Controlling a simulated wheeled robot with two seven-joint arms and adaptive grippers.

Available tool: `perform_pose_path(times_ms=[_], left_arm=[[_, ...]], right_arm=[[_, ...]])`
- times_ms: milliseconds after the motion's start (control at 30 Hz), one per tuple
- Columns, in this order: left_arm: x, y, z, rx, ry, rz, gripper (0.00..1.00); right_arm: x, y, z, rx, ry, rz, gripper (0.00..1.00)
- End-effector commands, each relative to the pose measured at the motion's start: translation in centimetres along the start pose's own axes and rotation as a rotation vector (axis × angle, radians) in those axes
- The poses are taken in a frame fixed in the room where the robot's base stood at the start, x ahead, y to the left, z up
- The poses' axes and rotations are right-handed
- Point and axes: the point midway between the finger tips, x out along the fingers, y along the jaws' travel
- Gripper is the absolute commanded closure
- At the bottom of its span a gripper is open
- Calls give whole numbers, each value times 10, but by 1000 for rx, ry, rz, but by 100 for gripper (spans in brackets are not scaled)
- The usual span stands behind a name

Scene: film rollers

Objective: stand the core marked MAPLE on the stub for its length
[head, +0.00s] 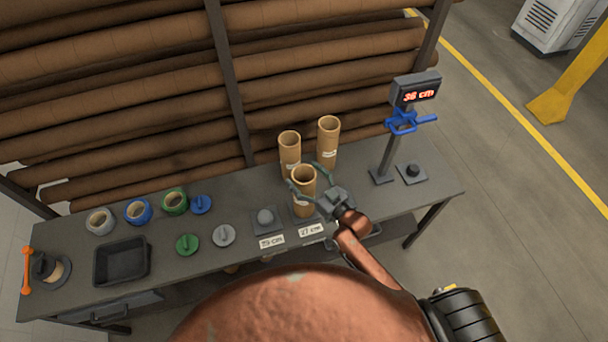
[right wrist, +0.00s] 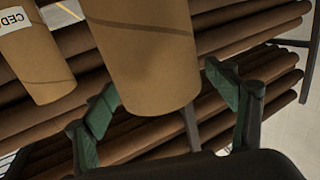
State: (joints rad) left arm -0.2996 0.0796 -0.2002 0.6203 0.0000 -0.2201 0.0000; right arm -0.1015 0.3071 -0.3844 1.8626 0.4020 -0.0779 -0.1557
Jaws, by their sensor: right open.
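Three brown cardboard cores stand on the grey bench: a back left core (head: 289,145), a back right core (head: 328,139) and a front core (head: 304,182). Their labels are too small to read in the head view, so I cannot tell which is MAPLE. My right gripper (head: 307,177) is open, its fingers on either side of the front core. The right wrist view shows this core (right wrist: 150,65) between the green pads, with gaps. The front core stands at the plate behind the 27 cm label (head: 311,230); its base is partly hidden. My left gripper is not in view.
A bare stub (head: 265,217) stands behind the 19 cm label (head: 271,241). A red-lit display (head: 418,94) on a post with a blue clamp is at right, beside another stub (head: 412,170). Tape rolls and a black tray (head: 121,262) lie left. A core labelled CED... (right wrist: 35,55) is nearby.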

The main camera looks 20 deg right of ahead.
Motion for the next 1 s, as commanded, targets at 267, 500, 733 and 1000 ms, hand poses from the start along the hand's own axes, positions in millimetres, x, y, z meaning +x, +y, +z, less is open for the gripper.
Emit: perform_pose_path(times_ms=[267, 500, 733, 1000], left_arm=[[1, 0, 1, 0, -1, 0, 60], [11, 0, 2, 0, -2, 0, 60], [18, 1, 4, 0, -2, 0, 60], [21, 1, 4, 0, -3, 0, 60]], right_arm=[[-13, 1, -1, -1, -2, 1, 21], [-63, 0, 0, -2, -4, 0, 21], [-103, 0, 0, -1, -3, 0, 21], [-120, 0, -3, 0, 0, 0, 21]])
